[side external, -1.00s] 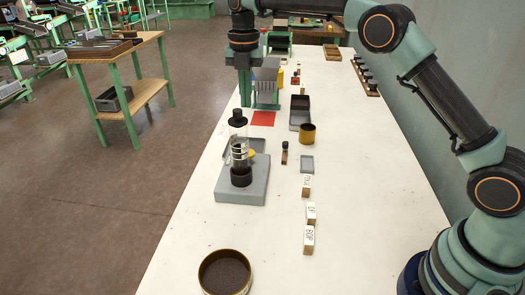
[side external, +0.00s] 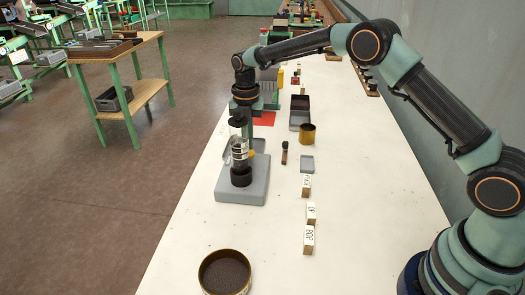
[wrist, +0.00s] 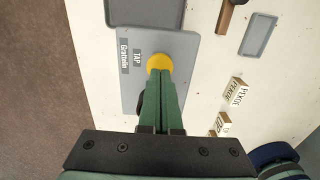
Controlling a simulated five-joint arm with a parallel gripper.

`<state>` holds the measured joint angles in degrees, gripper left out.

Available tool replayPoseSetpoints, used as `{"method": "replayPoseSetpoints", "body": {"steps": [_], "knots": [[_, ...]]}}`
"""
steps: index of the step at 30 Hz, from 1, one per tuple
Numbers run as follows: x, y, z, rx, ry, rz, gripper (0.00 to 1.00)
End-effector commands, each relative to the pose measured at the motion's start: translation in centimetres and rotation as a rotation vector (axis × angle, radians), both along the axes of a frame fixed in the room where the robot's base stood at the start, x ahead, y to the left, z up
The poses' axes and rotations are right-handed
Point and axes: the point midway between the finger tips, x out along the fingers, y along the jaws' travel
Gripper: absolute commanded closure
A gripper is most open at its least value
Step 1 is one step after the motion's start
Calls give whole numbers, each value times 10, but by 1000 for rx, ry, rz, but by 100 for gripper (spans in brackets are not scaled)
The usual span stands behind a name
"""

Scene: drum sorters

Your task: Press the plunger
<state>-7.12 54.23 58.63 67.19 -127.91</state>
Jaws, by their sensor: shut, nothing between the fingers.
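In the wrist view the yellow button (wrist: 159,61) lies beside a label reading TAP. It looks like the plunger, though no view names it. My gripper (wrist: 159,74) is shut and empty, its green fingers pointing down. The fingertips overlap the near edge of the button in the wrist view. I cannot tell whether they touch it. In the side view my gripper (side external: 250,143) is behind the column.
A round brass-rimmed dish (side external: 225,272) stands near the front edge. Small lettered blocks (side external: 308,239) stand in a row to the right. A brass cup (side external: 307,133), a dark box (side external: 300,112) and a flat grey tray (side external: 307,164) lie beyond.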

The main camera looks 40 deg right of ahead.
Motion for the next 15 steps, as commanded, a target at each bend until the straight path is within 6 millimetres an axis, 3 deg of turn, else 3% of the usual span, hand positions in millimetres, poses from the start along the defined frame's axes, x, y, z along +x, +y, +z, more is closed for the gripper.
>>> {"method": "replayPoseSetpoints", "body": {"steps": [6, 15], "knots": [[0, 0, -13, 0, 0, 0, 100], [0, 0, -13, 1, -1, 0, 100]]}}
